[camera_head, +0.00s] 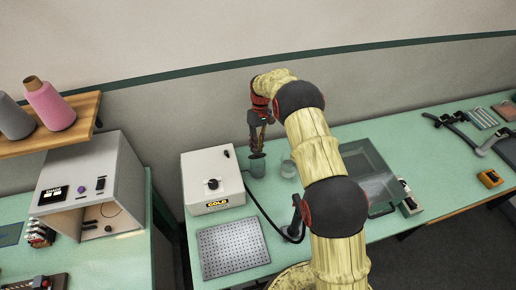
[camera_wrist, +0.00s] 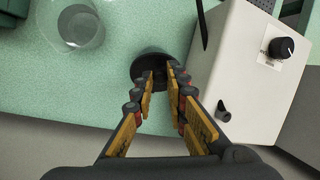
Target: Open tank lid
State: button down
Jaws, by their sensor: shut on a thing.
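My gripper (camera_head: 258,145) points down just right of the white box in the head view. Its fingers are closed on a dark round cup-like thing (camera_wrist: 149,55), seen between the fingertips (camera_wrist: 162,72) in the wrist view. A clear box-shaped tank (camera_head: 375,172) stands further right, partly hidden behind my arm. I cannot tell from here how its lid sits. My gripper is well apart from that tank.
The white box (camera_head: 212,181), marked COLD, has a knob and stands close beside the gripper. A clear round vessel (camera_head: 289,169) stands to the right, also in the wrist view (camera_wrist: 78,28). A perforated plate (camera_head: 233,248) lies in front. A black cable (camera_head: 262,212) crosses the table (camera_head: 186,240).

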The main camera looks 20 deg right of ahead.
jog(key=shift+w+r+g, duration=0.1)
jog(key=shift+w+g, duration=0.45)
jog(key=shift+g, duration=0.15)
jog(key=shift+w, duration=0.1)
jog(key=c, duration=1.7)
grip_release()
jog(key=shift+c, duration=0.2)
jog(key=shift+r, duration=0.15)
notch_tip(320, 180, up, 10)
